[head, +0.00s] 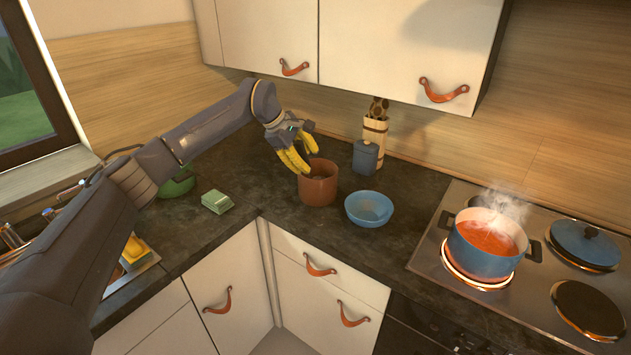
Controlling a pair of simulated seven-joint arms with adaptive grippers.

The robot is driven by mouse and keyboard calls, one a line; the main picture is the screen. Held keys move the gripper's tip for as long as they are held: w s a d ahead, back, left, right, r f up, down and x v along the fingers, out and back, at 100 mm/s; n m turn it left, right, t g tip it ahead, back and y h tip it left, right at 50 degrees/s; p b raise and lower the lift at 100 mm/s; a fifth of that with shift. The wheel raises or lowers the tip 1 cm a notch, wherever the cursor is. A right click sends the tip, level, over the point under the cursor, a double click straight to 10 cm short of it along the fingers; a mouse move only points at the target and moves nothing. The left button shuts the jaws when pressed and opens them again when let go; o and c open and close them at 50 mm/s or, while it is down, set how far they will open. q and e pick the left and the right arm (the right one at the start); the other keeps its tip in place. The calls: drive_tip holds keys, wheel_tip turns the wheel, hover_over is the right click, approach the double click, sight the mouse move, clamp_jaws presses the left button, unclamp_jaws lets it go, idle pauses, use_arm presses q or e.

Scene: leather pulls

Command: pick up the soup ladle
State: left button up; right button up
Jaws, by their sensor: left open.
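My left gripper (300,167) has yellow fingers and reaches in from the left over the back counter. It is open, with its fingertips pointing down at the rim of a brown-red pot (319,188). A dark, thin shape shows at the fingers above the pot; I cannot tell whether it is the soup ladle's handle. No ladle bowl can be made out, and the pot's inside is mostly hidden. Dark utensil heads (379,107) stand in a light wooden holder (374,135) against the wall. My right gripper is not in view.
A blue bowl (369,209) stands right of the pot, and a blue-grey canister (365,158) behind it. A steaming blue pot of red soup (487,246) sits on a glowing burner. A green sponge-like block (217,202) lies left. Cabinets overhang the counter.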

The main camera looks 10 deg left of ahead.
use_arm(q)
drive_tip(key=shift+w+d+f, duration=0.15)
drive_tip(key=shift+f, duration=0.2)
drive_tip(key=shift+o, duration=0.2)
clamp_jaws()
